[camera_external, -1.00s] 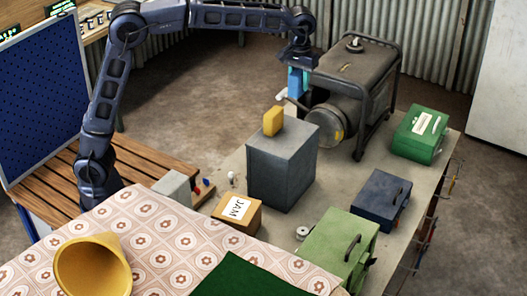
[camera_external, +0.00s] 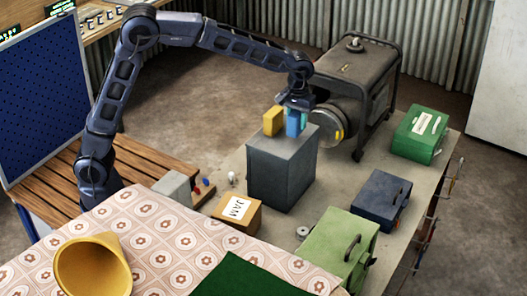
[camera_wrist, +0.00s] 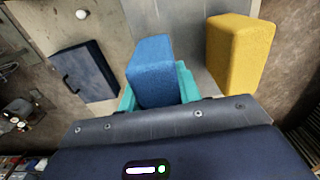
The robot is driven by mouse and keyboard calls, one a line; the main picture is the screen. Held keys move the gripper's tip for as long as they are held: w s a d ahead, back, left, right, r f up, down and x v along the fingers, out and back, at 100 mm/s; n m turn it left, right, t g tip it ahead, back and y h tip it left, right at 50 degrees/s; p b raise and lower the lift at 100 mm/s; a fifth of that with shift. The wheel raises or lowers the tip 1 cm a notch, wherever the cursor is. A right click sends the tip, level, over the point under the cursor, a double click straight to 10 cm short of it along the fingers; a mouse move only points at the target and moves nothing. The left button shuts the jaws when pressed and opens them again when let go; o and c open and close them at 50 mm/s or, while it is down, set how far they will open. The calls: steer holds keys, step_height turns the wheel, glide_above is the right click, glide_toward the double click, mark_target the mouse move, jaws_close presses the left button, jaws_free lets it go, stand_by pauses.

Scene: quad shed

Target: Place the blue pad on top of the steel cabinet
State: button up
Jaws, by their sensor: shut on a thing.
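The blue pad (camera_external: 293,122) is held upright in my gripper (camera_external: 297,112), at the top of the grey steel cabinet (camera_external: 268,175). In the wrist view the blue pad (camera_wrist: 151,70) sits between the teal fingers of my gripper (camera_wrist: 157,88). A yellow pad (camera_external: 272,121) stands on the cabinet top just left of the blue pad, with a gap between them; it also shows in the wrist view (camera_wrist: 239,52). I cannot tell whether the blue pad's lower end touches the cabinet top (camera_wrist: 190,30).
A black-framed generator (camera_external: 355,85) stands close behind and right of the cabinet. A JAM box (camera_external: 237,211), a dark blue case (camera_external: 381,198), a light green case (camera_external: 340,242) and a green box (camera_external: 420,134) stand around on the bench. Bare bench lies right of the cabinet.

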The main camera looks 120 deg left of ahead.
steer(key=shift+f, duration=1.35)
steer(key=shift+f, duration=0.15)
steer(key=o, duration=0.9)
step_height(320, 180, up, 11)
steer(key=shift+r, duration=0.65)
